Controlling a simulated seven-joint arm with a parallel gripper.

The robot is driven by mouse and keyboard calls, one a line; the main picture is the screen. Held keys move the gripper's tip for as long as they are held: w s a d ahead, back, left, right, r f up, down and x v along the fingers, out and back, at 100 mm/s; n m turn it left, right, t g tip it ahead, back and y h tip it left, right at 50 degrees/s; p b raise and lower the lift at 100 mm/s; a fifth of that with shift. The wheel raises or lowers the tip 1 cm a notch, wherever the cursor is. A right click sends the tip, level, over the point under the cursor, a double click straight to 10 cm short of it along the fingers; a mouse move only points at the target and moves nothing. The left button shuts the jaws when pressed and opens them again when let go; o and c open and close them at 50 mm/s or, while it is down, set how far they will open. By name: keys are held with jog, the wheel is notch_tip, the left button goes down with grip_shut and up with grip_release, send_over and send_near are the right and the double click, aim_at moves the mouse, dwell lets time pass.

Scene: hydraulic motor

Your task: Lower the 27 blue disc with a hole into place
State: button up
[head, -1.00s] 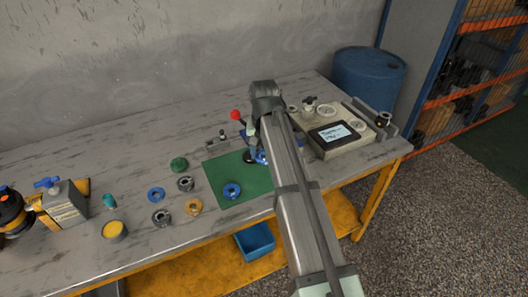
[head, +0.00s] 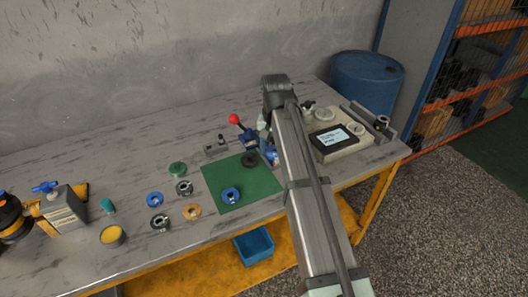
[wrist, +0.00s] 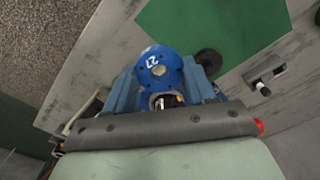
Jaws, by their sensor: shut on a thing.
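The blue disc (wrist: 160,68) marked 27 shows in the wrist view, with a pale round area in its middle. My gripper (wrist: 161,82) is shut on it, with a blue-grey finger on either side. Another blue part with a bright metal piece in it (wrist: 165,100) shows just behind the disc, close to my gripper's body. Whether the disc touches anything beneath it cannot be told. In the head view my arm hides most of the gripper, and blue parts (head: 268,153) show at its left edge.
A green mat (head: 218,174) carries a black round part (head: 249,159) and another blue ring (head: 231,195). A red-knobbed lever (head: 234,118) stands behind the mat. Several rings lie to the left.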

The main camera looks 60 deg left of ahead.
jog(key=w+a+r, duration=0.1)
jog(key=w+a, duration=0.2)
jog(key=a, duration=0.1)
jog(key=w+a+r, duration=0.2)
jog(key=w+a, duration=0.1)
jog(key=a, duration=0.1)
jog(key=w+a+r, duration=0.2)
jog(key=w+a, duration=0.1)
jog(key=a, duration=0.1)
jog(key=shift+w+r, duration=0.1)
jog(key=shift+d+n, duration=0.2)
jog(key=shift+n, duration=0.1)
jog(key=shift+f, duration=1.8)
jog(key=shift+f, duration=0.75)
dwell(1.9)
jog(key=o, duration=1.3)
jog(key=shift+o, duration=0.3)
